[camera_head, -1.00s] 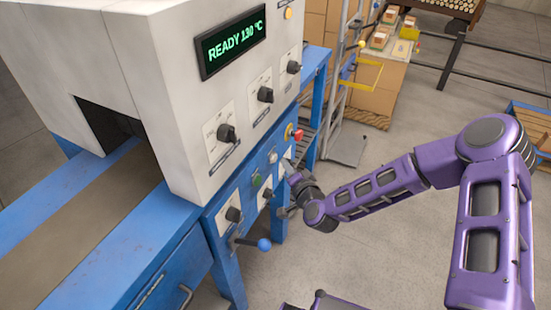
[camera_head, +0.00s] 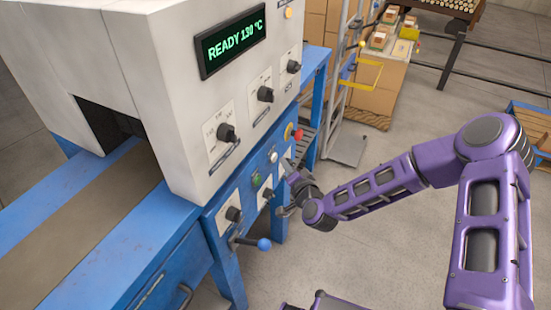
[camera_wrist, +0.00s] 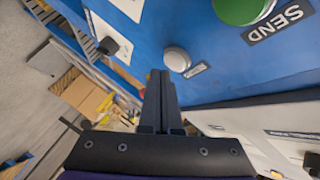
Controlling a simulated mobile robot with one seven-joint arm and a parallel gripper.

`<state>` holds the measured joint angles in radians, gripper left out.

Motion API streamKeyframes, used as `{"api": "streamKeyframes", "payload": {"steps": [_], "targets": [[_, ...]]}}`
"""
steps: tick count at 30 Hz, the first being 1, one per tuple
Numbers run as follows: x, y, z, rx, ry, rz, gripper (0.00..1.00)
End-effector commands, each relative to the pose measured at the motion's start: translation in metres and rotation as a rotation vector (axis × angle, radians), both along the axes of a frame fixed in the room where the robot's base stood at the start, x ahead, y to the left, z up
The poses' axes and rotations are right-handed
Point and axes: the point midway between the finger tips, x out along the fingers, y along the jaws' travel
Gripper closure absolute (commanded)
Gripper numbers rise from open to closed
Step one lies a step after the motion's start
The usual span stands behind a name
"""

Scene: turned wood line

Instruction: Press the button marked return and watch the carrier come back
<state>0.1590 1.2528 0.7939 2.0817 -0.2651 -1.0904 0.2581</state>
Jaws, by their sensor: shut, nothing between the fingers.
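A white round button (camera_wrist: 177,59) sits on the blue panel in the wrist view, with a small label beside it that is too small to read. It also shows in the head view (camera_head: 273,157). A larger green button (camera_wrist: 243,8) marked SEND is beside it; in the head view it is at the panel's left (camera_head: 256,181). I cannot make out a carrier.
The machine display (camera_head: 234,42) reads READY 130 °C. Black knobs (camera_head: 265,95) and a blue-tipped lever (camera_head: 262,244) stick out of the front. A red knob (camera_head: 298,135) is right of the white button. A belt (camera_head: 80,230) enters the dark opening (camera_head: 105,125).

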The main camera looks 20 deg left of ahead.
Motion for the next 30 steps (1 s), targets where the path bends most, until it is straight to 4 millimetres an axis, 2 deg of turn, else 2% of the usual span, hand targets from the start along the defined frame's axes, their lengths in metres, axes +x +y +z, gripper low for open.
{"api": "streamKeyframes", "payload": {"steps": [4,30], "targets": [[0.0001,0.0056,-0.0002,0.000,-0.001,0.002,1.00],[0.0007,0.0112,-0.0001,0.000,0.001,0.001,1.00]]}}
